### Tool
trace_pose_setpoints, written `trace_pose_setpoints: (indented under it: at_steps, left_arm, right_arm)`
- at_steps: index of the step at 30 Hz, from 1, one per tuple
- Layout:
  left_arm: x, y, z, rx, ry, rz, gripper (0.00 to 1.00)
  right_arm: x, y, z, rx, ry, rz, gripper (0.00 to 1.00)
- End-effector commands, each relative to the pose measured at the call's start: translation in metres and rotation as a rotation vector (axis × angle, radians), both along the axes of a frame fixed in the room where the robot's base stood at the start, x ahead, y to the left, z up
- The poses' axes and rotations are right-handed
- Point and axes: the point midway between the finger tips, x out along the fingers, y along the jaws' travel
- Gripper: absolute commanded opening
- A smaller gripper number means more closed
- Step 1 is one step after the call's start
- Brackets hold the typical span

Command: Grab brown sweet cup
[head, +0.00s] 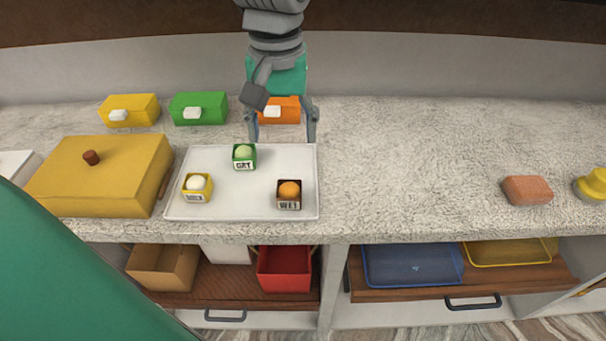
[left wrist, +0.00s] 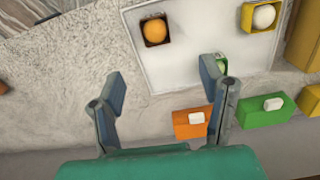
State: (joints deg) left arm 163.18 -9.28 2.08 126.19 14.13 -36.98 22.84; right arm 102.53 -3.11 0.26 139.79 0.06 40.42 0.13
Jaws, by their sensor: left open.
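The brown sweet cup (head: 289,204) is a small square cup holding an orange ball, with a label on its front. It stands upright at the front right of the white tray (head: 230,208). In the left wrist view the brown cup (left wrist: 147,42) is at the top, beyond my fingertips. My left gripper (head: 282,130) is open and empty behind the tray's back right corner, apart from the brown cup. Its spread fingers also show in the left wrist view (left wrist: 162,85). My right gripper is not in view.
A green cup (head: 244,165) and a yellow cup (head: 196,196) share the tray. Orange (head: 291,108), green (head: 199,104) and yellow (head: 130,105) boxes stand behind it. A large yellow box (head: 95,175) is left. A sponge (head: 527,190) is far right; the counter between is clear.

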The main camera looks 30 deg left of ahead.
Motion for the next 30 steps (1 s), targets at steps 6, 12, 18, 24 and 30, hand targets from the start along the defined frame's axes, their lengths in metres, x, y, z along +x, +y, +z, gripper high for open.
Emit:
trace_pose_setpoints:
  at_steps: [6, 12, 18, 24, 30]
  left_arm:
    - [-0.001, -0.004, -0.042, 0.003, 0.009, 0.0, 0.64]
    - [0.001, -0.005, -0.074, 0.005, 0.007, -0.001, 0.64]
    - [0.001, -0.004, -0.087, 0.004, 0.006, -0.001, 0.64]
    - [0.004, -0.006, -0.118, 0.001, 0.007, 0.0, 0.64]
    - [0.004, -0.008, -0.134, 0.001, 0.003, 0.0, 0.64]
  right_arm:
    - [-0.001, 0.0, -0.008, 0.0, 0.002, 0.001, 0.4]
    - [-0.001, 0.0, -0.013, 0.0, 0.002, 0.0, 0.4]
    - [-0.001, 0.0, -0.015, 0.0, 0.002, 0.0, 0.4]
    - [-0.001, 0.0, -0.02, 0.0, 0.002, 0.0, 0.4]
    - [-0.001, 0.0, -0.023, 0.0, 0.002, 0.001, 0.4]
